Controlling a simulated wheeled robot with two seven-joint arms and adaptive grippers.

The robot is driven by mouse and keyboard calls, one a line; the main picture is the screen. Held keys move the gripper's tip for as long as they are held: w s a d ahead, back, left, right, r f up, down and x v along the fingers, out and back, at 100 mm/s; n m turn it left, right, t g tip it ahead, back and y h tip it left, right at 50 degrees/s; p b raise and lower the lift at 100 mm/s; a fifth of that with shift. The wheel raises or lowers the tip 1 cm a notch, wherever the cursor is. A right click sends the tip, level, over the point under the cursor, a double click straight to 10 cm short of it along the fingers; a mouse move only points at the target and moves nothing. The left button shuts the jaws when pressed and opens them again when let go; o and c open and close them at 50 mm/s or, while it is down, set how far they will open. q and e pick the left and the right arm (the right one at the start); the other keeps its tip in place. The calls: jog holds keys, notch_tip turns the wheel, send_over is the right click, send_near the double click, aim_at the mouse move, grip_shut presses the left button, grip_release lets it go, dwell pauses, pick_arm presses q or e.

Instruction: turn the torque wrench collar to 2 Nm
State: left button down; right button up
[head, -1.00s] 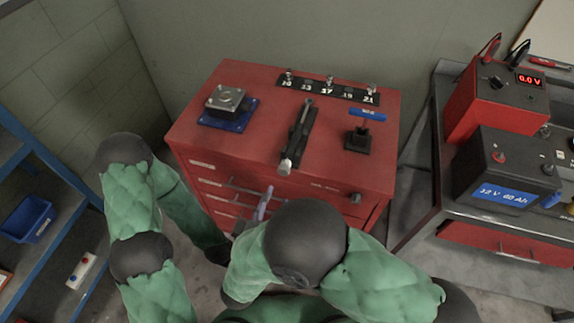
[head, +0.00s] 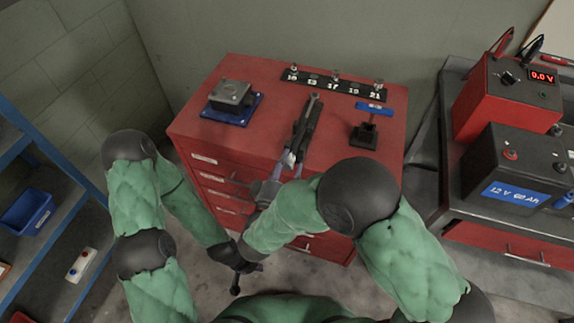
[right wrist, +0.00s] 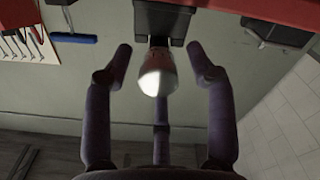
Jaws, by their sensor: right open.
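The torque wrench (head: 307,122) lies in a dark holder on top of the red cabinet, its light-tipped handle end pointing toward me. In the right wrist view the handle's end, with the collar (right wrist: 156,78), shows as a reddish cylinder with a bright end face. My right gripper (head: 287,170) is at that end; in its wrist view the open fingers (right wrist: 162,58) stand on both sides of it, with visible gaps. The scale marks cannot be read. My left gripper (head: 243,272) hangs low in front of the cabinet, away from the wrench; its finger state is unclear.
On the red cabinet (head: 260,75) are a grey block on a blue base (head: 231,97), a numbered socket rail (head: 333,84) and a black stand with a blue bar (head: 365,133). A battery (head: 515,165) and red meter box (head: 505,95) stand on the right bench.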

jog(key=shift+w+d, duration=0.1)
jog(key=shift+w, duration=0.1)
grip_shut()
jog(key=shift+m, duration=0.4)
